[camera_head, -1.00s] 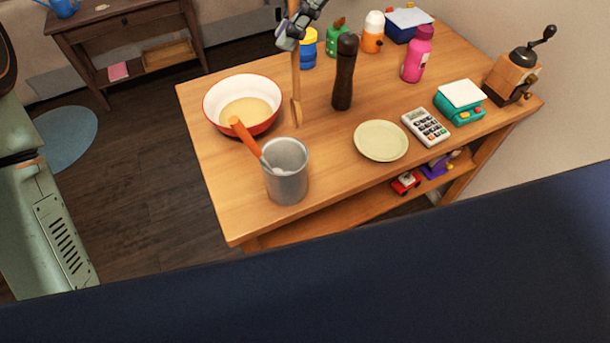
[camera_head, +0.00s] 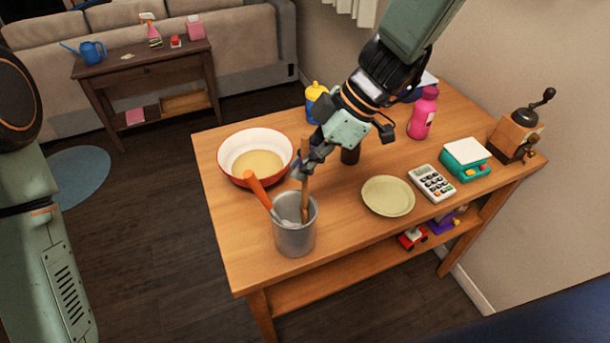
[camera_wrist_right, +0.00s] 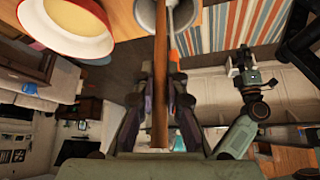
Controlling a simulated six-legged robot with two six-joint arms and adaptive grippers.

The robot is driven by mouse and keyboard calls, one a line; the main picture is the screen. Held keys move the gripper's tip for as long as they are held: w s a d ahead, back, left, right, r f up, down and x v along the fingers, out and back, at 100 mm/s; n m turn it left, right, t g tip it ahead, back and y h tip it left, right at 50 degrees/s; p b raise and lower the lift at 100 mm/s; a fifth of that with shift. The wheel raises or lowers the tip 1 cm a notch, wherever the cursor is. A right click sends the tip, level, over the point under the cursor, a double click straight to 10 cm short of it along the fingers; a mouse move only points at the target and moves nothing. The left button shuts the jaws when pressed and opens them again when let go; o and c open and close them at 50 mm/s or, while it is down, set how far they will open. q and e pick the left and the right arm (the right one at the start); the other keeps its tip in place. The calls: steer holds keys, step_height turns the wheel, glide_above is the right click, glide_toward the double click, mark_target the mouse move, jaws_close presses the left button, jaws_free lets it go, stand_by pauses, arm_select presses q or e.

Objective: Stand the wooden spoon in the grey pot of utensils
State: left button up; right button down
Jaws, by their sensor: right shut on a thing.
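The wooden spoon (camera_head: 306,180) is upright in my right gripper (camera_head: 305,170), which is shut on its handle. In the head view its lower end overlaps the mouth of the grey pot (camera_head: 295,240); it appears to be inside the rim, but how deep is hidden. The pot also holds an orange-handled utensil (camera_head: 259,191), leaning left. In the right wrist view, the spoon (camera_wrist_right: 161,80) runs between the fingers, and the pot (camera_wrist_right: 148,14) shows partly behind it. Another arm's gripper (camera_wrist_right: 242,62), seemingly my left, shows small there; its jaws are unclear.
A red-and-white bowl (camera_head: 225,160) stands behind and left of the pot, close by. A pale plate (camera_head: 388,196) lies to its right. The calculator (camera_head: 432,183), scale (camera_head: 465,159), pink bottle (camera_head: 423,114) and grinder (camera_head: 515,138) stand farther right.

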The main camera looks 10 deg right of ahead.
mark_target(307, 178)
steer(key=f, duration=0.4)
steer(key=shift+w+d+f, duration=0.2)
steer(key=shift+d, duration=0.1)
steer(key=shift+s+a+r, duration=0.1)
steer(key=shift+s+a, duration=0.05)
steer(key=shift+a, duration=0.05)
steer(key=shift+d+f, duration=0.1)
steer(key=shift+f, duration=0.1)
steer(key=c, duration=1.4)
jaws_free()
steer(key=shift+c, duration=0.2)
steer(key=shift+o, duration=0.2)
steer(key=shift+r, duration=0.1)
